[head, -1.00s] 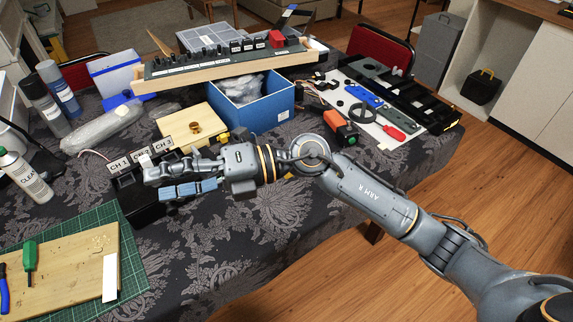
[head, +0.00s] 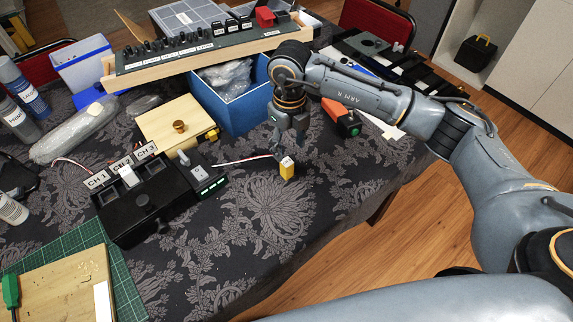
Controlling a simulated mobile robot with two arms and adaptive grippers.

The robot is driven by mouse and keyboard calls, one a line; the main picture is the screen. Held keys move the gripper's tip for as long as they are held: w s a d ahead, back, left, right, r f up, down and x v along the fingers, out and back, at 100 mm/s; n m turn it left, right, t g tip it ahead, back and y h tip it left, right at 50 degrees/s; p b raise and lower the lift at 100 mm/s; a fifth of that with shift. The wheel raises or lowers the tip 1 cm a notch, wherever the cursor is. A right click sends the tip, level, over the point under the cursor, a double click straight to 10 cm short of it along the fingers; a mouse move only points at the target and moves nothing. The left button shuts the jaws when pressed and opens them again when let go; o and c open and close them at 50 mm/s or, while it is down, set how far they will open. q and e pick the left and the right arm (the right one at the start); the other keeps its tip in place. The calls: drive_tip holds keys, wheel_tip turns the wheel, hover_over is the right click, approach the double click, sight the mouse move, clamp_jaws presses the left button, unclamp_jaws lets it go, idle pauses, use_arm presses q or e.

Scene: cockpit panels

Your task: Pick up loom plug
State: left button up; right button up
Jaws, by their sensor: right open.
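The loom plug (head: 287,170), a small yellow block with a pale top, sits upright on the dark patterned tablecloth. A thin red and white cable (head: 245,160) runs from near it toward the black channel box. My right gripper (head: 288,150) points down just above and behind the plug, with its fingers apart and nothing seen between them. I cannot tell whether a fingertip touches the plug. My left gripper is out of view.
The black box with CH 1, CH 2 and CH 3 labels (head: 147,205) stands left of the plug. A blue bin (head: 232,108) and an orange-black tool (head: 342,118) lie behind. The cloth in front of the plug is clear.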

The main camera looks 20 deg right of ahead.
sight(287, 162)
drive_tip(key=shift+w+f, duration=0.2)
drive_tip(key=shift+f, duration=1.05)
drive_tip(key=shift+s+a+f+p, duration=0.15)
drive_tip(key=shift+f+p, duration=0.35)
drive_tip(key=shift+f, duration=0.5)
drive_tip(key=f, duration=0.2)
drive_tip(key=shift+w+f, duration=0.2)
drive_tip(key=shift+f, duration=0.1)
drive_tip(key=shift+a+f, duration=0.1)
drive_tip(key=shift+f, duration=0.35)
drive_tip(key=c, duration=1)
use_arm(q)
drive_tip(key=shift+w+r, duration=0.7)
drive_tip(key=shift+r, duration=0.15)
use_arm(e)
clamp_jaws()
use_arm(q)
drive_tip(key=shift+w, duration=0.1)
